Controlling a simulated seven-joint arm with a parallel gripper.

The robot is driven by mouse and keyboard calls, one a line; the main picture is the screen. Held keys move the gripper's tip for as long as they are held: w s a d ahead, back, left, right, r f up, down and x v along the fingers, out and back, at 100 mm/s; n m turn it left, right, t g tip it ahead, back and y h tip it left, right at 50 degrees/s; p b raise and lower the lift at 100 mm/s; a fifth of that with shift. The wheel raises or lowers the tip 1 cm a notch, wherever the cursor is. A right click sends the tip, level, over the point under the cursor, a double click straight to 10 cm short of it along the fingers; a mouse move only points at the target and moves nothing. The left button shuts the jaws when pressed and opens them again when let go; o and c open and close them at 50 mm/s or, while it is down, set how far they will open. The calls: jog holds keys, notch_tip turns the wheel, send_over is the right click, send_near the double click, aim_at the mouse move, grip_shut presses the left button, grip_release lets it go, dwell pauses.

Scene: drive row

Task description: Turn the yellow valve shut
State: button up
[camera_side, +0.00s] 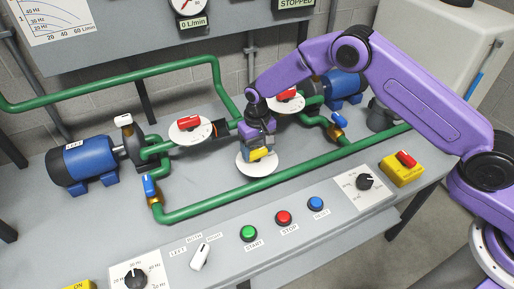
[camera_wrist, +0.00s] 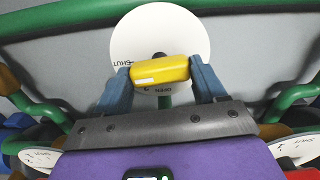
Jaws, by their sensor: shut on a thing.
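The yellow valve handle (camera_wrist: 160,57) is a rounded bar with a white mark at its left end. It sits over a white round dial (camera_wrist: 185,28) lettered SHUT at the left and OPEN below. My gripper (camera_wrist: 163,75) is shut on the handle, one blue finger at each end, in the wrist view. In the side view the handle (camera_side: 259,154) shows between the fingers of my gripper (camera_side: 258,150), above its white dial (camera_side: 258,169). The handle lies roughly across the wrist picture. Part of the dial is hidden behind the handle and fingers.
Red valve handles (camera_side: 188,121) and (camera_side: 286,95) on white dials stand behind my gripper. Green pipes (camera_side: 300,173) run around it, with blue valves (camera_side: 149,186) and blue motors (camera_side: 85,162). A front panel holds green (camera_side: 249,233), red (camera_side: 284,217) and blue (camera_side: 318,204) buttons.

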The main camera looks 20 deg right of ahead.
aim_at(257, 151)
jog(key=shift+m, duration=0.6)
jog(key=o, duration=1)
jog(key=shift+o, duration=0.2)
notch_tip(257, 151, up, 18)
jog(key=shift+f, duration=0.25)
